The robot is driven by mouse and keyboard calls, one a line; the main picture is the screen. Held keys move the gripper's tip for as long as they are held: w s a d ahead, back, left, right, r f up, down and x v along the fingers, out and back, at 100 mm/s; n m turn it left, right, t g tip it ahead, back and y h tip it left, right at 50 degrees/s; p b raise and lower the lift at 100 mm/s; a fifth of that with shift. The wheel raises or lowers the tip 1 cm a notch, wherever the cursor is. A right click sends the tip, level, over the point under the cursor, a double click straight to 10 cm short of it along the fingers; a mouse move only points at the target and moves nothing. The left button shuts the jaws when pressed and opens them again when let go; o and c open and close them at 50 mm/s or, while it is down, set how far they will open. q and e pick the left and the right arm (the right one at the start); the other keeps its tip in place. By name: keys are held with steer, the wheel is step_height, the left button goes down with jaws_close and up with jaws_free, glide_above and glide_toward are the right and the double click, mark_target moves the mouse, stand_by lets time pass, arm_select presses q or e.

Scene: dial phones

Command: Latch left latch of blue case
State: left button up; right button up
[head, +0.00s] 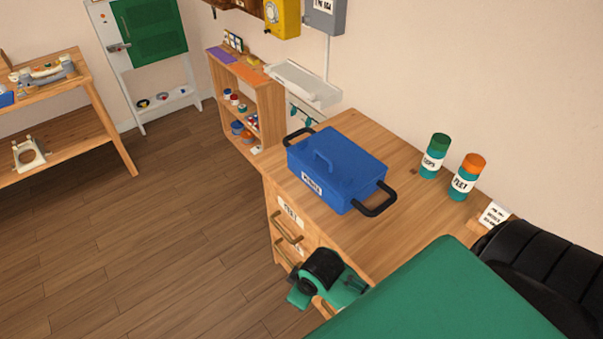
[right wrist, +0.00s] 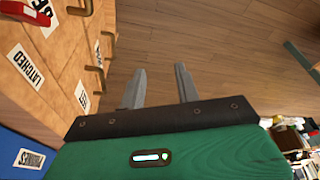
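The blue case (head: 337,168) stands on the wooden desk, its lid looking closed, with a blue handle on top and a white label on its front. A black loop (head: 297,136) sits at its left end and another (head: 376,202) at its right end. I cannot make out the latches or their state. My right wrist (head: 325,275) is in front of the desk's drawers, below and apart from the case. In the right wrist view, the right gripper (right wrist: 160,70) is open and empty, its two grey fingers apart over the floor. My left gripper is not in view.
Two labelled canisters, green-topped (head: 434,156) and orange-topped (head: 466,177), stand right of the case near the wall. Drawer handles (head: 285,229) stick out from the desk (head: 405,235). A low shelf (head: 265,112) stands behind. The floor (head: 150,240) at left is clear.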

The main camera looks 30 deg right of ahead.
steer(key=w+a+r+n+g, duration=0.1)
steer(key=w+r+n, duration=0.15)
steer(key=w, duration=0.25)
steer(key=w+r+n, duration=0.1)
steer(key=w+n, duration=0.3)
steer(key=w, duration=0.1)
steer(key=n+g+h, duration=0.1)
steer(key=n+g, duration=0.1)
steer(key=n, duration=0.5)
glide_toward(302, 142)
steer(key=f+p, duration=0.1)
steer(key=f, duration=0.3)
steer(key=f+p, duration=0.1)
steer(key=f, duration=0.3)
steer(key=shift+w+a+f, duration=0.1)
steer(key=shift+a+f, duration=0.1)
steer(key=shift+f, duration=0.15)
jaws_close()
